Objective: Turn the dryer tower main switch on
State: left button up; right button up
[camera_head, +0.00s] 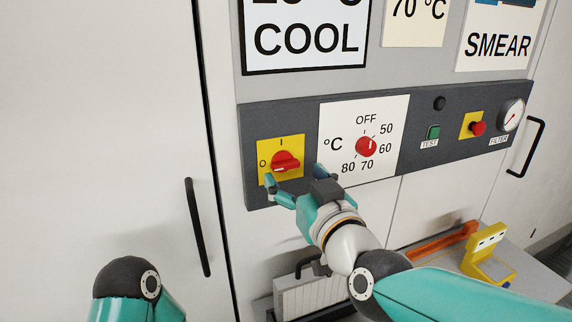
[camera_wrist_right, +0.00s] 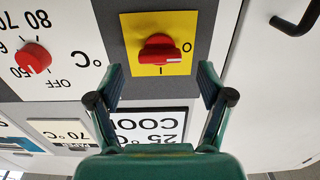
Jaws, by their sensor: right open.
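The main switch is a red rotary knob (camera_head: 285,161) on a yellow plate (camera_head: 292,145) marked O and I, at the left of the dark panel. Its handle lies level, with its white mark at the O side, and the knob also shows in the right wrist view (camera_wrist_right: 158,50), upside down. My right gripper (camera_head: 294,177) is open and empty just in front of and below the knob. In the wrist view its fingers (camera_wrist_right: 160,80) stand apart, one to each side of the knob, and do not appear to touch it. My left gripper is out of view.
A red temperature dial (camera_head: 366,146) sits right of the switch. Further right are a green test button (camera_head: 433,132), a red button (camera_head: 478,128) and a gauge (camera_head: 510,115). Black door handles (camera_head: 198,228) flank the panel. A yellow object (camera_head: 486,255) stands lower right.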

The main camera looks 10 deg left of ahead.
aim_at(288, 168)
jog(key=shift+p+x, duration=0.3)
jog(key=shift+x, duration=1.5)
